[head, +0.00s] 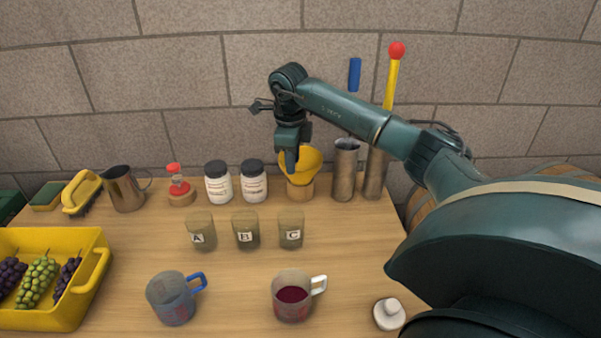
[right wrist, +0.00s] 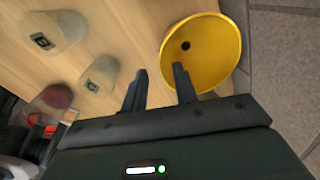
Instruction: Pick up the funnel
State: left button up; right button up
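The yellow funnel (head: 309,163) sits in a wooden stand (head: 300,191) at the back of the table, its wide mouth up. My right gripper (head: 290,165) points down at the funnel's left side and hides part of it in the head view. In the right wrist view the funnel (right wrist: 208,45) shows its round mouth and dark hole. There my right gripper (right wrist: 159,70) has its two fingers apart with nothing held. One fingertip overlaps the funnel's mouth and the other is outside its rim. I cannot tell whether they touch. My left gripper is not in view.
Two white jars with dark lids (head: 253,182) stand left of the funnel, a metal cylinder (head: 344,172) right of it. Labelled beakers (head: 290,231) stand in front. A jug of red liquid (head: 291,298) and a yellow grape crate (head: 88,262) are nearer.

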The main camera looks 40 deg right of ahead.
aim_at(301, 175)
jog(key=shift+w+d+f, duration=0.1)
jog(key=shift+d+f, duration=0.1)
jog(key=shift+f, duration=1.15)
jog(key=shift+c, duration=0.4)
grip_shut()
